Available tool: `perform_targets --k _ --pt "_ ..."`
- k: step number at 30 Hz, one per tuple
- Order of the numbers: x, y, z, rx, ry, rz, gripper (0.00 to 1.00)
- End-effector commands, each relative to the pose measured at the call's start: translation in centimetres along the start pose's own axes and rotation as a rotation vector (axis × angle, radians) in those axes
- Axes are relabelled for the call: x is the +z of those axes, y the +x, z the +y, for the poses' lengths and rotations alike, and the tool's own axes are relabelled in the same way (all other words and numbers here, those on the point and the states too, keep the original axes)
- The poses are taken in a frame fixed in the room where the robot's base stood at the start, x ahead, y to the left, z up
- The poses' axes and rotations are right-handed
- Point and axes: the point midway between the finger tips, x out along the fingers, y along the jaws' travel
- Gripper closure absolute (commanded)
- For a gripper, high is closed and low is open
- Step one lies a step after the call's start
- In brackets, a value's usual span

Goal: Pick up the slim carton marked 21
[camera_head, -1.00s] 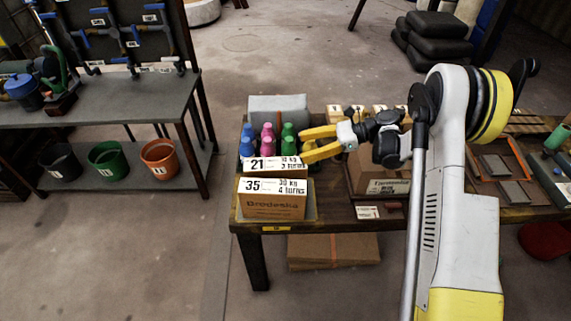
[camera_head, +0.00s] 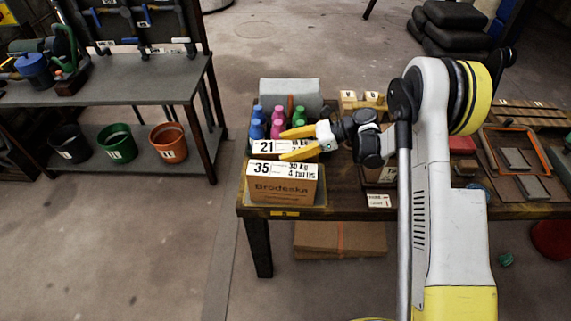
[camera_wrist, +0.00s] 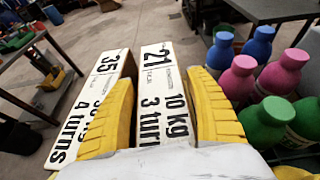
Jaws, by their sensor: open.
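The slim carton marked 21 (camera_head: 266,147) stands on the table behind the carton marked 35 (camera_head: 283,184), which has a brown front and a white top label. In the wrist view the white label of carton 21 (camera_wrist: 162,85) lies between the two yellow fingers of my gripper (camera_wrist: 162,108). My gripper (camera_head: 288,143) is open, with one finger on each side of carton 21. The left finger lies between it and carton 35 (camera_wrist: 98,90). The right finger lies between it and the bottles. I cannot tell whether either finger touches the carton.
Several blue, pink and green bottles (camera_wrist: 272,75) stand close beside the right finger. A grey block (camera_head: 290,95) lies behind them. More small boxes (camera_head: 362,99) stand to the right. A rack with buckets (camera_head: 117,143) is across open floor at left.

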Motion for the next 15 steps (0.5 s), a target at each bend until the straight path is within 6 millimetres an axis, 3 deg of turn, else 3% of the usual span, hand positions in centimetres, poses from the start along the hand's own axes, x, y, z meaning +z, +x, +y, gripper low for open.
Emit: perform_targets --k 5,10,15 --pt "0.08 -0.06 -0.02 -0.001 0.000 0.000 0.35" --pt "0.07 -0.07 -0.03 -0.001 0.000 0.000 0.86" --pt "0.12 -0.08 -0.03 -0.001 0.000 -0.001 0.89"
